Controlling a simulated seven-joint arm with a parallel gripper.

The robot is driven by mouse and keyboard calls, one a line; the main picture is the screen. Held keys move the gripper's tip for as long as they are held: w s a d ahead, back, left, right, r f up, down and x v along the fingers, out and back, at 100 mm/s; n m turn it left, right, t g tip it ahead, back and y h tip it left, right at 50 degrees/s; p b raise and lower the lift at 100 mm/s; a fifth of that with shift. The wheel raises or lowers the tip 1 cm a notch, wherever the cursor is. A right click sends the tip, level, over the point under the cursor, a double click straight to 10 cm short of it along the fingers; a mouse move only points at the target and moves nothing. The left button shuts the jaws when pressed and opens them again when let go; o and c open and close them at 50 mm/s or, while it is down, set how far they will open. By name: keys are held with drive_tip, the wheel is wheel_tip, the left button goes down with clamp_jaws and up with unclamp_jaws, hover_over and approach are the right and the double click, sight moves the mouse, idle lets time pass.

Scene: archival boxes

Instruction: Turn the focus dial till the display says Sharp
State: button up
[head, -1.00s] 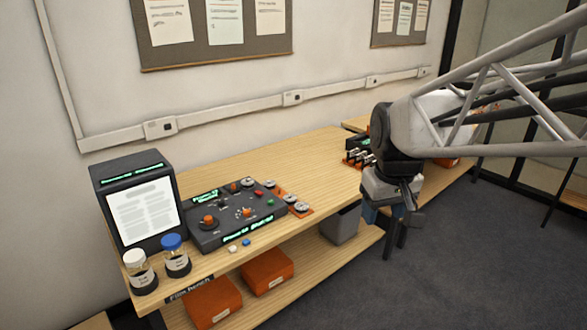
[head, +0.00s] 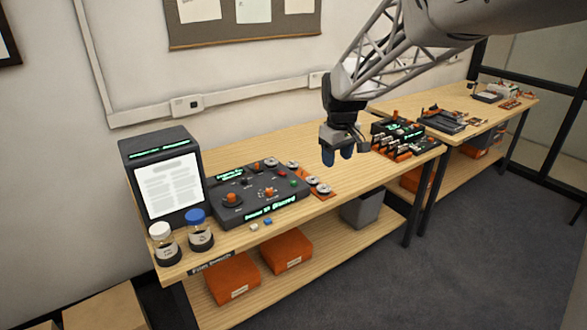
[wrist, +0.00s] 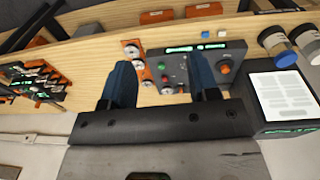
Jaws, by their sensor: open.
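A dark control panel (head: 240,208) lies on the wooden bench, with a large orange-topped dial (head: 231,199) on its left part and a smaller orange knob (head: 270,191) near its middle. I cannot tell by label which is the focus dial. A green-lit display (head: 271,212) on its front edge has text too small to read surely. A lit screen (head: 168,188) showing a blurred page stands left of the panel. My gripper (head: 337,155) is open and empty, above the bench to the panel's right. In the wrist view the large dial (wrist: 225,68) lies right of my fingers.
Two capped jars (head: 201,236) stand at the front left. Small white and blue pieces (head: 267,221) lie before the panel. Round metal parts on orange plates (head: 320,187) lie at its right. A rack (head: 398,135) stands farther right. Bare bench lies between.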

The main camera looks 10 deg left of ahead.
drive_tip(key=w+a+f+n, duration=0.3)
drive_tip(key=w+a+f, duration=0.5)
drive_tip(key=w+a, duration=0.3)
drive_tip(key=n+g, duration=0.1)
drive_tip(key=n, duration=0.2)
hover_over(269, 190)
wheel_tip(269, 190, down, 10)
drive_tip(key=shift+s+r, duration=0.1)
drive_tip(key=shift+s, duration=0.05)
drive_tip(key=shift+f, duration=0.2)
drive_tip(key=shift+f, duration=3.75)
drive_tip(key=shift+c, duration=0.3)
drive_tip(key=c, duration=0.9)
drive_tip(key=shift+o, duration=0.2)
